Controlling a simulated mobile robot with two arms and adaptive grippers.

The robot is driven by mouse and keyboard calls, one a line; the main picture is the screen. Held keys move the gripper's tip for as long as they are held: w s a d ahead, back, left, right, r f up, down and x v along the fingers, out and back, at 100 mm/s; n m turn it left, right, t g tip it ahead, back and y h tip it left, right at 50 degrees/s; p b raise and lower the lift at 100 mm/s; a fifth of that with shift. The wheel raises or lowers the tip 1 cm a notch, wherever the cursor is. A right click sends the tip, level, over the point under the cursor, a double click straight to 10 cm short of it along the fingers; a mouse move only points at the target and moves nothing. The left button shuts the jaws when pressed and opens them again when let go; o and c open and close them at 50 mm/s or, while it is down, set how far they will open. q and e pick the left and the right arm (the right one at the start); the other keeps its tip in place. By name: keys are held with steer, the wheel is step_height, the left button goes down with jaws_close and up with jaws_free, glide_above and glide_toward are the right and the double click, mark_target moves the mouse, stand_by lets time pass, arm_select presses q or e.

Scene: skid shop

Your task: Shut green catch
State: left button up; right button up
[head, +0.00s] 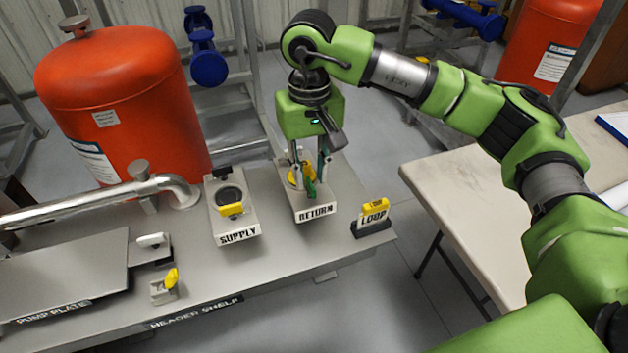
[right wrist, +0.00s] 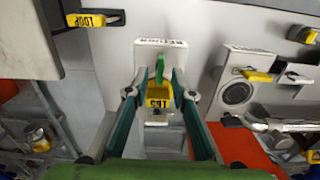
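The green catch (head: 311,189) is a small green lever on the grey block labelled RETURN (head: 316,212). In the right wrist view the green catch (right wrist: 159,67) stands between the block's label and a yellow lettered part (right wrist: 159,97). My right gripper (head: 310,172) points down over the RETURN block. Its two fingers are apart, one on each side of the yellow part, and I see nothing gripped between them; the right gripper (right wrist: 159,94) looks open in the wrist view too. I cannot tell whether the fingers touch anything. My left gripper is not in view.
The SUPPLY block (head: 237,236) with a yellow catch stands left of RETURN. A yellow LOOP tag (head: 374,212) stands at the shelf's right end. A pipe (head: 90,201) and a red tank (head: 125,110) lie left. A pale table (head: 470,190) stands right across a gap.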

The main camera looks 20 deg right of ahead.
steer(key=shift+r+p, duration=1)
steer(key=shift+r, duration=1.2)
steer(key=m, duration=0.3)
steer(key=shift+r+m+b, duration=0.2)
steer(key=shift+m+b, duration=0.1)
steer(key=shift+m, duration=0.1)
steer(key=m, duration=0.3)
steer(key=shift+r, duration=0.2)
steer(key=shift+m, duration=0.9)
steer(key=m, duration=0.5)
steer(key=shift+r, duration=0.35)
